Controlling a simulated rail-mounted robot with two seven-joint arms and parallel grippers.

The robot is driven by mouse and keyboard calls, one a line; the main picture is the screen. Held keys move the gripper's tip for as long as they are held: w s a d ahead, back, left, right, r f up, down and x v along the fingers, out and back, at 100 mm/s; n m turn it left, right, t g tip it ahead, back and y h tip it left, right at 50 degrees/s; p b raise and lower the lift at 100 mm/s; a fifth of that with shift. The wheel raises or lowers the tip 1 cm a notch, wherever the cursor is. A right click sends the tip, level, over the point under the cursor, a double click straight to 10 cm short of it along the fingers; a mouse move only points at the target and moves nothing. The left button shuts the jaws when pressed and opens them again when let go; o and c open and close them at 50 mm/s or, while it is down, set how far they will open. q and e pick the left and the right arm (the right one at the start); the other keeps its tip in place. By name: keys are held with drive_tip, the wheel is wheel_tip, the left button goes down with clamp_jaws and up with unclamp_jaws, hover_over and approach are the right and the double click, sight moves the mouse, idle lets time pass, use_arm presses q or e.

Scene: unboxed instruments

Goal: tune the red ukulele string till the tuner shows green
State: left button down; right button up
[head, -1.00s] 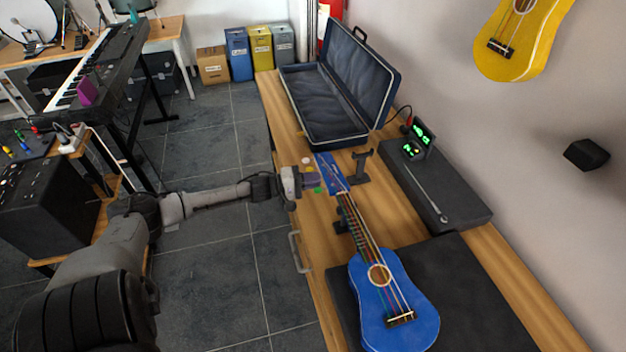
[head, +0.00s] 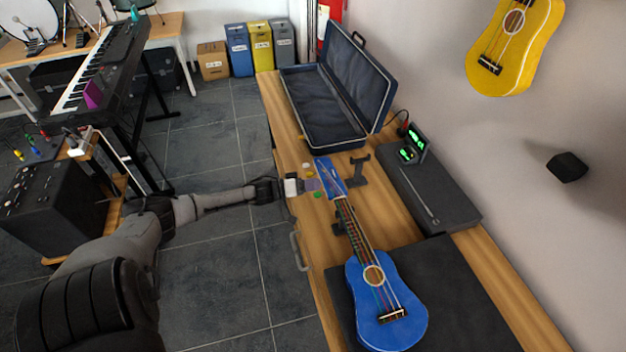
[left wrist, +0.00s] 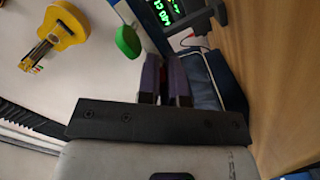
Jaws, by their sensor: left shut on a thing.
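The blue ukulele (head: 372,325) lies on the bench with its headstock (head: 328,172) pointing away and coloured strings along its neck. My left gripper (head: 313,184) is at the left edge of the headstock, between a pale peg (head: 307,166) and a green peg (head: 318,195). In the left wrist view its purple fingers (left wrist: 165,84) are close together on a red peg (left wrist: 163,75), mostly hidden between them. The green peg (left wrist: 127,41) stands beside them. The tuner (head: 413,146) shows green lit marks, too small to read; its display (left wrist: 167,9) also shows there. My right gripper is out of view.
An open blue case (head: 330,100) stands beyond the headstock. A dark stand (head: 358,170) is right of it. A thin rod (head: 422,195) lies on the black box (head: 455,200). A yellow ukulele (head: 515,50) hangs on the wall. Bare bench shows right of the neck.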

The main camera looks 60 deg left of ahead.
use_arm(q)
drive_tip(key=m+p, duration=0.2)
drive_tip(key=m, duration=0.2)
drive_tip(key=shift+r, duration=0.15)
drive_tip(key=m+p, duration=0.2)
drive_tip(key=m, duration=0.3)
drive_tip(key=shift+y, duration=0.4)
drive_tip(key=m, duration=0.3)
drive_tip(key=shift+m+p, duration=0.3)
drive_tip(key=shift+m, duration=0.1)
drive_tip(key=shift+m+y, duration=0.3)
drive_tip(key=shift+m, duration=1.9)
